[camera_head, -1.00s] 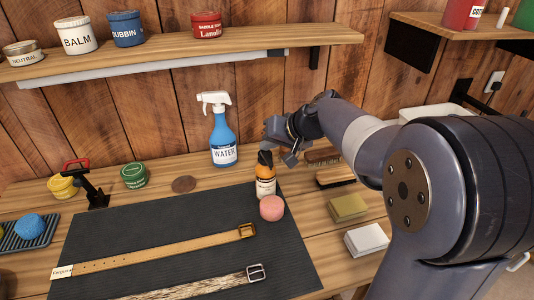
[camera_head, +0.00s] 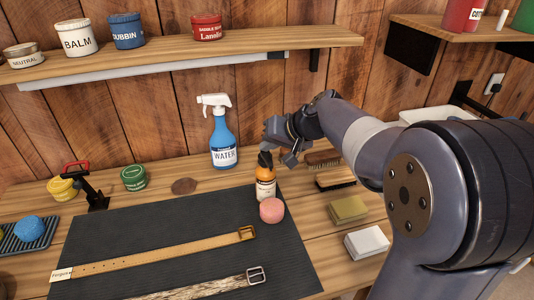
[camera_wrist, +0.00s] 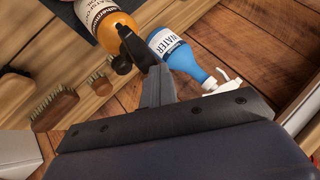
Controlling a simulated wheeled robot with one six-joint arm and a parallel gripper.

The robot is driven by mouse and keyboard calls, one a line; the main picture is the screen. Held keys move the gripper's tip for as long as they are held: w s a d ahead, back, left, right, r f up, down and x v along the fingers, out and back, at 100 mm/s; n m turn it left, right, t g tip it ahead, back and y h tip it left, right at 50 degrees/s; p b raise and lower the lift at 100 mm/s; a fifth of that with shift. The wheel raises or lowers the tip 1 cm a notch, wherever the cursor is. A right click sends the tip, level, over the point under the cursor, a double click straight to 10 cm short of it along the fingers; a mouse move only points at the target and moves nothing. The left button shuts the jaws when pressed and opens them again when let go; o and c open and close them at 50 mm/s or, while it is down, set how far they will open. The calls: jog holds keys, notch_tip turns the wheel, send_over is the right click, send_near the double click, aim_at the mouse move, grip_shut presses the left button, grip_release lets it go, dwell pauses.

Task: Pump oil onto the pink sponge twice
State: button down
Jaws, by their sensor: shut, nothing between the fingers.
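The oil bottle (camera_head: 265,187) is amber with a pale label and a black pump top. It stands upright on the dark mat behind the pink sponge (camera_head: 271,210), a rounded block on the mat. In the wrist view the oil bottle (camera_wrist: 112,24) is at the top, its black pump next to my fingertips. My gripper (camera_head: 266,146) is shut and empty, directly above the pump top. The fingers also show in the wrist view (camera_wrist: 128,42). They seem to touch or nearly touch the pump head; the exact contact is hidden.
A blue water spray bottle (camera_head: 223,140) stands behind and left. Brushes (camera_head: 335,178), a yellow block (camera_head: 348,208) and a white block (camera_head: 367,242) lie to the right. Two straps (camera_head: 160,252) lie on the mat (camera_head: 130,224). A shelf (camera_head: 180,55) hangs above.

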aim_at(269, 155)
jog(key=shift+r+p, duration=2.1)
jog(key=shift+r, duration=0.9)
jog(key=shift+s+f, duration=0.1)
